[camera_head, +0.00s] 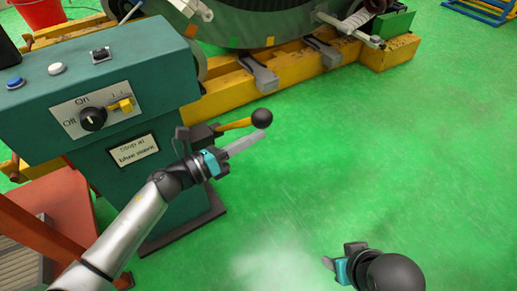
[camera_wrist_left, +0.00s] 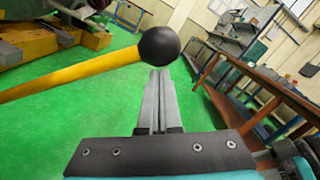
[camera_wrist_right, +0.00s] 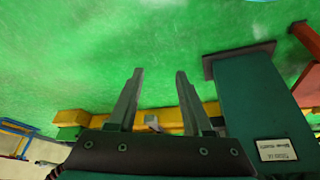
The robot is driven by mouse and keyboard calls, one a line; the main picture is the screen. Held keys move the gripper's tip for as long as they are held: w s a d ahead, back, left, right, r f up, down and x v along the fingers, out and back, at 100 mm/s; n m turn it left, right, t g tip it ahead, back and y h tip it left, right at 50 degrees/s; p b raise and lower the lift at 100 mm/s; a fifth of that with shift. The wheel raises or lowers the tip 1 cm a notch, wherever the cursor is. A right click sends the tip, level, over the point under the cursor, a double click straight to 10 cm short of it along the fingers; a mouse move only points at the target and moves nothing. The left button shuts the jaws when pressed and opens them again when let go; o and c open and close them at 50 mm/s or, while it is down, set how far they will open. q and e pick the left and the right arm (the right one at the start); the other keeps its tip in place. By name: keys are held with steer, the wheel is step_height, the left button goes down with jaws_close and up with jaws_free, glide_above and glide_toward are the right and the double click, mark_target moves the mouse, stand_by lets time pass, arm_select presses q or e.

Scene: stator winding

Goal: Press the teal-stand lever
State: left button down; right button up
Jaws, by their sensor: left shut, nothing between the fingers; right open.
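The teal stand (camera_head: 150,95) is at the left in the head view. Its lever is a yellow rod (camera_head: 235,125) ending in a black ball knob (camera_head: 262,118), sticking out to the right. My left gripper (camera_head: 258,138) is shut and empty, its fingertips just below the knob in the head view. My right gripper (camera_wrist_right: 158,75) is open and empty over the floor.
A yellow frame (camera_head: 300,65) with a large round machine stands behind. A red-brown structure (camera_head: 60,210) is at lower left. The green floor (camera_head: 400,150) at right is clear.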

arm_select(q)
steer(key=w+a+r+n+p, duration=0.3)
steer(key=w+a+r+p, duration=0.1)
steer(key=w+a+r, duration=0.5)
steer(key=shift+w+r+n+p, duration=0.35)
steer(key=shift+w+r, duration=1.05)
steer(key=shift+w, duration=0.4)
arm_select(e)
step_height(320, 180, down, 10)
steer(key=a+g, duration=0.1)
steer(key=shift+s+a+f+g, duration=0.15)
steer(key=shift+f+g, duration=0.1)
steer(key=shift+g, duration=0.15)
arm_select(q)
steer(key=s+a+f, duration=0.2)
steer(key=s+a, duration=0.4)
steer(key=s, duration=0.3)
steer(key=shift+s+a+f, duration=0.15)
steer(key=shift+s+a, duration=0.1)
steer(key=shift+a, duration=0.05)
arm_select(e)
steer(key=s, duration=0.1)
steer(key=s+d, duration=0.1)
steer(key=s, duration=0.1)
steer(key=shift+d+f, duration=0.15)
steer(key=shift+f, duration=0.1)
